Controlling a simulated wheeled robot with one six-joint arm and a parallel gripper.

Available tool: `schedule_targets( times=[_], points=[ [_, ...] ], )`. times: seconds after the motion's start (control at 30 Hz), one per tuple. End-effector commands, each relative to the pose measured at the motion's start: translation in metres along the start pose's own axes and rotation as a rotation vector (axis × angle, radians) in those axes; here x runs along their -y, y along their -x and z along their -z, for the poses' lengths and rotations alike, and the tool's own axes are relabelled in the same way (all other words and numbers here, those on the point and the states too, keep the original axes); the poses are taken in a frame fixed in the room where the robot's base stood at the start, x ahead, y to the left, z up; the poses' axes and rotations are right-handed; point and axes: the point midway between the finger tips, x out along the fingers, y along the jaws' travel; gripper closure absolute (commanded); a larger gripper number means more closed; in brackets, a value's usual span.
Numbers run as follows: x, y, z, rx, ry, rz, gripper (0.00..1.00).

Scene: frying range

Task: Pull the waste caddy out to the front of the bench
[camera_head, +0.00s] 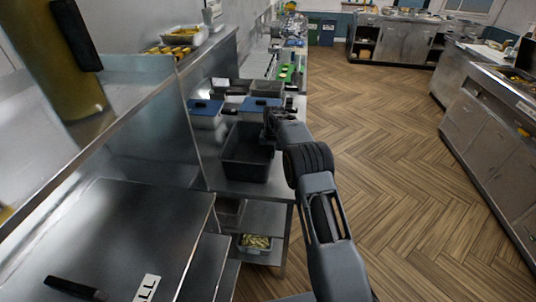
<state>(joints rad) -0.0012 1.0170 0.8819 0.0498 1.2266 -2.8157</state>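The waste caddy appears to be the dark grey open-topped tub (243,172) on the steel bench (268,189), close to the bench's front edge. Its inside looks dark and no contents can be made out. My gripper (268,122) is at the tub's far right corner, at about rim height. My own arm covers part of the tub's right side. The fingers are small and dark against the tub, so I cannot tell whether they are open, shut or touching the rim.
Blue-lidded containers (205,108) stand behind the tub, with dark trays (230,86) beyond. A steel partition (190,130) rises at its left. A lower shelf (262,217) holds a container of food (255,242). The wooden floor (400,150) at right is clear.

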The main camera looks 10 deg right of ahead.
Motion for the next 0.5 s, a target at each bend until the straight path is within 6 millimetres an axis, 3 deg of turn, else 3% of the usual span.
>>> schedule_targets(
  times=[0.5],
  points=[
    [0.0057, 0.0009, -0.0024, 0.000, 0.019, -0.001, 1.00]
  ],
)
